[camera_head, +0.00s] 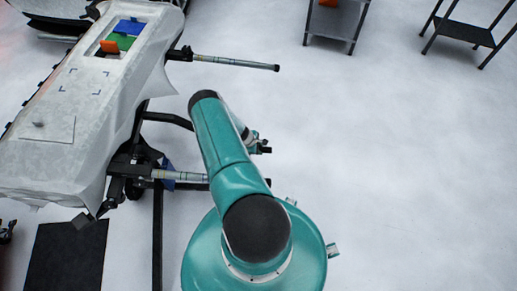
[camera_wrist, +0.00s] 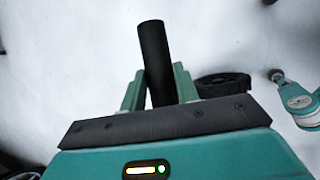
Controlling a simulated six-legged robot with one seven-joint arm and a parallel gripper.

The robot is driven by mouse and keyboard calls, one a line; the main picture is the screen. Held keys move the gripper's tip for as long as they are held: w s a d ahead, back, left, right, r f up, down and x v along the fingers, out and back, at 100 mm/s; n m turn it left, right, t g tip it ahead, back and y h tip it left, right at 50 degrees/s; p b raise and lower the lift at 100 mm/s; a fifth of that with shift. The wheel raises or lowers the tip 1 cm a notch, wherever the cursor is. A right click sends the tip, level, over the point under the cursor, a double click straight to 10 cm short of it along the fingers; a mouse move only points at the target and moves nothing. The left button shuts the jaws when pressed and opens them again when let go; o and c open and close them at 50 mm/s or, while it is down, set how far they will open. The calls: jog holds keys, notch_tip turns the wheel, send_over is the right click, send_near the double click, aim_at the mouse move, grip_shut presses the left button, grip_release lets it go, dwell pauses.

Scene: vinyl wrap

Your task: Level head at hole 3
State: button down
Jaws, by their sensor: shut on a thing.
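In the wrist view, my gripper (camera_wrist: 158,88) has its two teal fingers on either side of a black cylindrical bar end (camera_wrist: 152,45), shut on it. In the head view, my teal arm hides most of my gripper. Two silver telescoping bars stick out to the right from the stand under the white-wrapped panel (camera_head: 95,95). The far bar (camera_head: 235,63) ends in a black tip and is free. The near bar (camera_head: 185,175) runs behind my arm, where its end is largely hidden. I cannot make out the holes or hole 3.
The panel bears a blue piece (camera_head: 130,27), a green piece (camera_head: 120,41) and an orange block (camera_head: 109,46). A dark mat (camera_head: 65,260) lies at lower left. Shelves (camera_head: 335,22) and a dark step stand (camera_head: 465,28) are at the back. The floor at right is clear.

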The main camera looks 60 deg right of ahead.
jog(key=shift+g+h, duration=0.5)
jog(key=shift+g, duration=0.3)
jog(key=r, duration=0.3)
jog(key=s+r, duration=0.1)
jog(key=r, duration=0.2)
jog(key=s+d+r, duration=0.1)
jog(key=r, duration=0.2)
jog(key=shift+s+d, duration=0.1)
jog(key=shift+s, duration=0.15)
jog(key=c, duration=1.1)
grip_release()
jog(key=shift+o, duration=0.2)
jog(key=v, duration=1.3)
jog(key=shift+w+r, duration=0.25)
jog(key=shift+r, duration=0.05)
